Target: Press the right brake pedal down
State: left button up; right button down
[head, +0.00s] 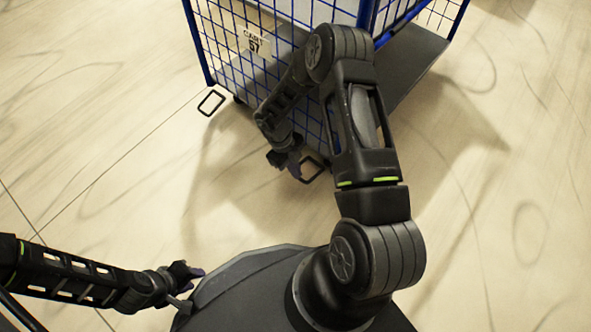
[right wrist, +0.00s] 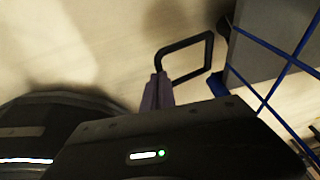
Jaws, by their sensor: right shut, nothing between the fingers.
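A blue wire cart (head: 285,65) stands ahead of me with a "CART 57" label. The right brake pedal (head: 313,170), a black rectangular loop, sticks out low at the cart's near right corner. My right gripper (head: 294,168) is shut and empty right beside it, partly overlapping it in the head view. In the right wrist view the pedal (right wrist: 186,58) shows just past the fingertips (right wrist: 159,82); I cannot tell whether they touch. The left brake pedal (head: 211,102) is a similar loop at the cart's left corner. My left gripper (head: 186,277) is low at the left, away from the cart.
The cart's grey base deck (head: 420,62) extends at the right, and its blue wire side (right wrist: 262,98) is close to my right gripper. The pale floor (head: 90,120) is clear to the left and right of the cart.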

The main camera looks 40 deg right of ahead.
jog(key=shift+a, duration=0.1)
notch_tip(320, 180, down, 6)
jog(key=a+h, duration=0.1)
jog(key=h, duration=0.1)
jog(key=shift+s+a+f+t+h+b, duration=0.2)
jog(key=shift+s+a+t+h+b, duration=0.1)
jog(key=shift+a+b, duration=0.15)
jog(key=shift+f, duration=0.1)
dwell(0.4)
